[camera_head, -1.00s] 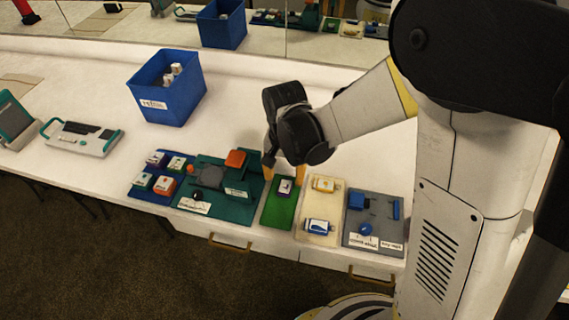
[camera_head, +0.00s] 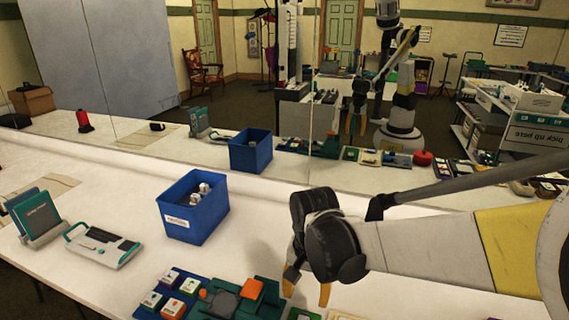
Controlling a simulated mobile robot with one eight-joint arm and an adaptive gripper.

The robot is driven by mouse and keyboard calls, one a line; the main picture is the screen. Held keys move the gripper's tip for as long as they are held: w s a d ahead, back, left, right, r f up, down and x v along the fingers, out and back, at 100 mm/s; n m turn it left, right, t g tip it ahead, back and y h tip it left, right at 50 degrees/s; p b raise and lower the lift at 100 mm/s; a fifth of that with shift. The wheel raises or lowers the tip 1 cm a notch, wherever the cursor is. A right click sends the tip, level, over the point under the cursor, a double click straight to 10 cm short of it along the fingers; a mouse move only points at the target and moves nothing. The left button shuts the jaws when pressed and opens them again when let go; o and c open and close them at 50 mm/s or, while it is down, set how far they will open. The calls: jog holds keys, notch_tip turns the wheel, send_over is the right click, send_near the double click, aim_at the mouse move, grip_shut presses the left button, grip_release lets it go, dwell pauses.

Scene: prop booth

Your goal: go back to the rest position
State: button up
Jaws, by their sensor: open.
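My gripper (camera_head: 306,285) is in the head view at the lower middle. Its dark body hangs from my white and yellow arm, with orange-tipped fingers pointing down. It is open, and nothing shows between its fingers. It hangs above the table (camera_head: 110,180), just right of the teal fixture with an orange block (camera_head: 252,289). The green mat's top edge shows below the fingers at the bottom of the picture; most of it is out of view.
A blue bin (camera_head: 204,228) with white items stands left of my gripper. A grey-and-teal device (camera_head: 103,246) lies farther left. A tray of small boxes (camera_head: 150,318) is at the bottom. A mirror behind the table reflects the room and my arm. White table surface is clear around the bin.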

jog(key=s+d+r+n+t, duration=0.3)
jog(key=s+d+r+t, duration=0.3)
jog(key=s+d+r, duration=0.4)
jog(key=d, duration=0.3)
jog(key=shift+n+t, duration=0.4)
